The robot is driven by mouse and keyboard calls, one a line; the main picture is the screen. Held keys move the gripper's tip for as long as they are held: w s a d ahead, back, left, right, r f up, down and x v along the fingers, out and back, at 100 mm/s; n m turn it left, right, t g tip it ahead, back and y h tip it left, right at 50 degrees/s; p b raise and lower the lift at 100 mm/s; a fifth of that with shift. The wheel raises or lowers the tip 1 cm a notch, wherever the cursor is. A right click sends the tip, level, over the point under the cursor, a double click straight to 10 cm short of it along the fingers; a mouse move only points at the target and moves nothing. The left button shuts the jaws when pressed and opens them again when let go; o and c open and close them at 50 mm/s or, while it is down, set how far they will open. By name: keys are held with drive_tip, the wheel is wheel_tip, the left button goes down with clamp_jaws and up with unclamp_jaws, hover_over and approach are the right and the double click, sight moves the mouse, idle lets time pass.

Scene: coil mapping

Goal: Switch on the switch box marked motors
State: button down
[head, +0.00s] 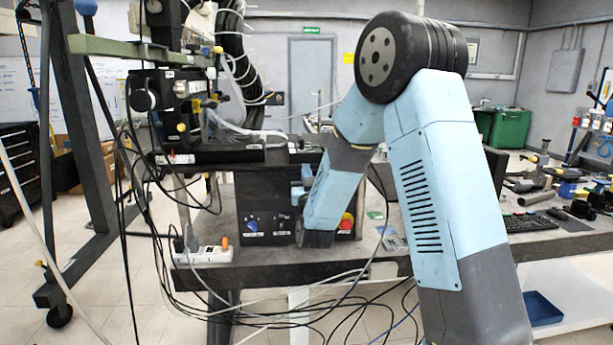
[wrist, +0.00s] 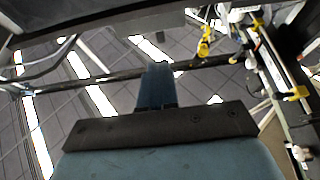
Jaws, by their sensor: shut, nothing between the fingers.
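Black switch boxes stand on the table in the head view. One at the left has a blue rotary knob (head: 252,225) with white marks around it. Beside it is a black box with a small dark switch (head: 283,221). A red push button (head: 346,222) on a yellow base shows to the right of my forearm. The labels are too small to read, so I cannot tell which box is marked motors. My forearm hides part of the row.
A white power strip (head: 203,255) with an orange switch lies at the table's left front edge. Loose cables hang around it and below the table. A black keyboard (head: 530,222) and clutter lie at right. A green bin (head: 508,127) stands behind.

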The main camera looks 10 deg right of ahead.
sight(301, 143)
drive_tip(key=x, duration=1)
drive_tip(key=shift+w+r, duration=0.15)
drive_tip(key=shift+w, duration=0.1)
drive_tip(key=shift+a, duration=0.2)
drive_tip(key=shift+r, duration=0.1)
